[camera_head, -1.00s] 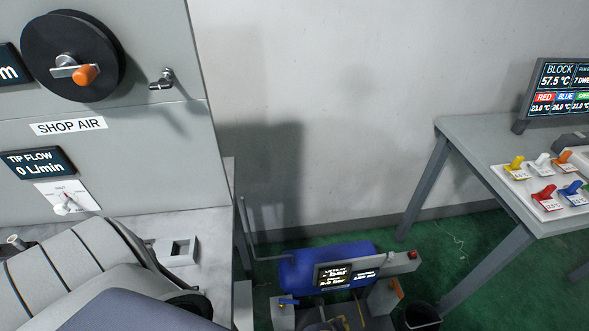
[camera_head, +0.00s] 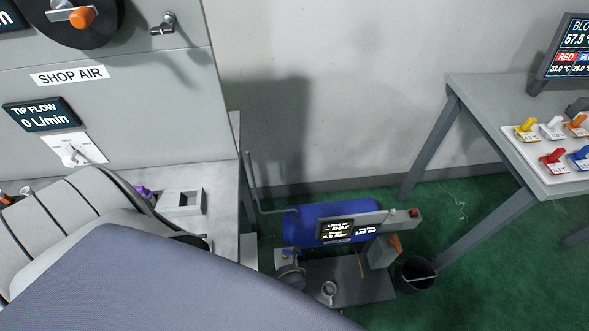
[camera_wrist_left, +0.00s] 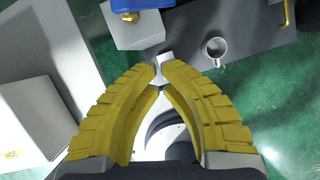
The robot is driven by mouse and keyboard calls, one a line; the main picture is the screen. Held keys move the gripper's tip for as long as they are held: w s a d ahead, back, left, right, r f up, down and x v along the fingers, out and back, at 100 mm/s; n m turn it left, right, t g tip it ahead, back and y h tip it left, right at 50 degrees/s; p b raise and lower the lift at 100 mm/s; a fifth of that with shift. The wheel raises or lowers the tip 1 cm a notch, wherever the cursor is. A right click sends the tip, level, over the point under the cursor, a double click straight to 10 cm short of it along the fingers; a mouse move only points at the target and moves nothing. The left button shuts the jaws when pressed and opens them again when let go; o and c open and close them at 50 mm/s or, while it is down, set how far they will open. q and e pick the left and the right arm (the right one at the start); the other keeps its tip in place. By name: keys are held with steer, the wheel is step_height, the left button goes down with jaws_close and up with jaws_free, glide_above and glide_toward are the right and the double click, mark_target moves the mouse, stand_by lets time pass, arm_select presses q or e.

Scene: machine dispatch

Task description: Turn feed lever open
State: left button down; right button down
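In the head view my large left arm hides this gripper. My right gripper is not in view.
A mug (camera_head: 329,290) stands on the grey base near the blue tank (camera_head: 318,222). A black bucket (camera_head: 415,274) is on the green floor. A workbench (camera_head: 490,100) with coloured switches stands at right, and a shop air panel (camera_head: 150,115) at left.

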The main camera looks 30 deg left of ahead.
arm_select(q)
steer(key=w+a+f, duration=0.2)
steer(key=w+f, duration=0.2)
steer(key=w, duration=0.1)
steer(key=shift+w+a+f, duration=0.15)
steer(key=shift+a+f, duration=0.15)
steer(key=shift+f, duration=0.1)
stand_by(0.5)
